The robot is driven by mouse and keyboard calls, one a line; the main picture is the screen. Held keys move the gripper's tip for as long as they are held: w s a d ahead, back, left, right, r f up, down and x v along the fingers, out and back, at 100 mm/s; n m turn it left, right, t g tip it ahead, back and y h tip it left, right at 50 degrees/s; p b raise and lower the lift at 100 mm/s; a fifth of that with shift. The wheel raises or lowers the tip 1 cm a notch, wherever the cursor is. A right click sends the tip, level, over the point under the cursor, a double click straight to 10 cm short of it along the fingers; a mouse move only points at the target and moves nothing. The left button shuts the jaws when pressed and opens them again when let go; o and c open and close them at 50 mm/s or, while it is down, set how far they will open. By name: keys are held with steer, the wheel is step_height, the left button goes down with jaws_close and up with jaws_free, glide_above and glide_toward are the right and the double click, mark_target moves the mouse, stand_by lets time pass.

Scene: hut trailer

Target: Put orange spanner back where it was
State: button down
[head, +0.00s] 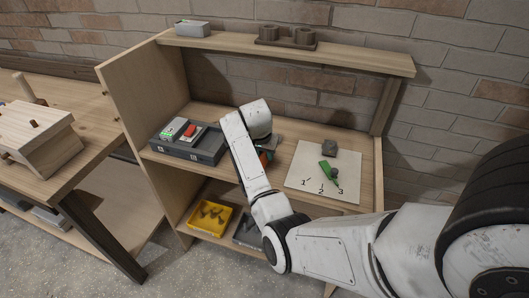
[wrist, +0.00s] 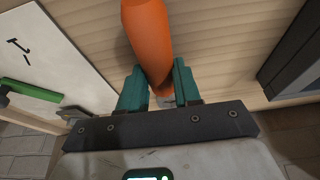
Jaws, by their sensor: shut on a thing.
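My gripper (wrist: 160,88) is shut on an orange spanner (wrist: 148,38), its teal fingers on either side of the orange part. In the head view my arm hides most of it; only a bit of the orange spanner (head: 264,160) shows. It is over the middle shelf (head: 227,183), between a dark grey tray and a white board. I cannot tell whether it touches the shelf. The white board (head: 297,178) has marks 1, 2 and 3, with a green tool (head: 327,171) near 2 and 3. The board (wrist: 62,58) and green tool (wrist: 30,90) also show at left in the wrist view.
The dark grey tray (head: 196,156) stands left of my gripper, with a red and green device on it. A grey block (head: 322,145) sits at the board's back. A yellow bin (head: 211,217) is on the lower shelf. The top shelf (head: 350,62) overhangs behind.

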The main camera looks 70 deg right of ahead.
steer(key=shift+f, duration=0.1)
steer(key=c, duration=0.8)
jaws_free()
steer(key=b+v, duration=0.1)
steer(key=v, duration=1.1)
steer(key=s+a+f+n, duration=0.4)
steer(key=a+f+n, duration=0.4)
steer(key=a+f, duration=0.55)
steer(key=s+a+f+n+y, duration=0.1)
steer(key=s+a+n, duration=0.2)
steer(key=a, duration=0.3)
steer(key=s+a+f+n+y, duration=0.1)
steer(key=s+a+n, duration=0.1)
steer(key=s+a, duration=0.3)
steer(key=s+a+f+n+y, duration=0.1)
steer(key=s+a+f+n, duration=0.1)
steer(key=s+a, duration=0.3)
steer(key=shift+a+n+t+y, duration=0.3)
steer(key=shift+a+n, duration=0.5)
steer(key=shift+a, duration=0.2)
